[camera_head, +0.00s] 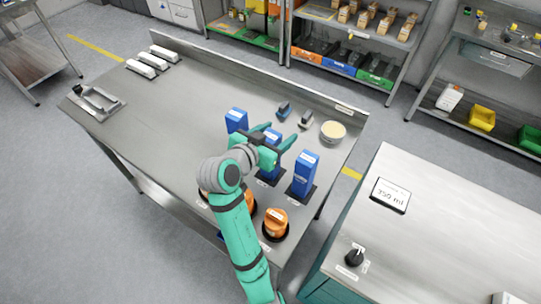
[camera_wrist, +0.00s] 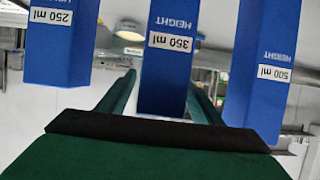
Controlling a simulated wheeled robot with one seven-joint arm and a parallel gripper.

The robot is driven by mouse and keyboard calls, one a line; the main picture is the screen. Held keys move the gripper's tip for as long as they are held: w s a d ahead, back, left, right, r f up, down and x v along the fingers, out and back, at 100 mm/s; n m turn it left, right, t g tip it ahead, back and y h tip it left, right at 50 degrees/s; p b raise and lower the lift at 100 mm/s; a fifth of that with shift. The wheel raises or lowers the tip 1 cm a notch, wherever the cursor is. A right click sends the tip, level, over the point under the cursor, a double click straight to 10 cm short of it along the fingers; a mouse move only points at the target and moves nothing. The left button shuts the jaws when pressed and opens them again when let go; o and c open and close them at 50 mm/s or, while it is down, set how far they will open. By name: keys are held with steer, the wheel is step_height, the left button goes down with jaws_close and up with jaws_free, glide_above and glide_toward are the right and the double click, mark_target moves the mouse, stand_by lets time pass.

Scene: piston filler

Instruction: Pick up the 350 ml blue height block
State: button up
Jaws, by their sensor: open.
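The 350 ml blue height block (camera_head: 268,177) stands on the steel workbench, in the middle of a row of blue blocks, partly covered by my gripper in the head view. In the wrist view the 350 ml block (camera_wrist: 165,80), with its white label, stands between the two green fingers. My gripper (camera_head: 276,136) is open around the block, one finger on each side. Gaps seem to show beside it, but I cannot tell whether either finger touches it.
The 250 ml block (camera_head: 236,120) stands to the left and the 500 ml block (camera_head: 304,174) close to the right. Orange parts (camera_head: 276,222) sit at the front of the bench. A round cream-topped container (camera_head: 333,131) stands behind. The bench's left middle is clear.

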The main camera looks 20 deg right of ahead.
jaws_close()
steer(key=shift+r, duration=0.1)
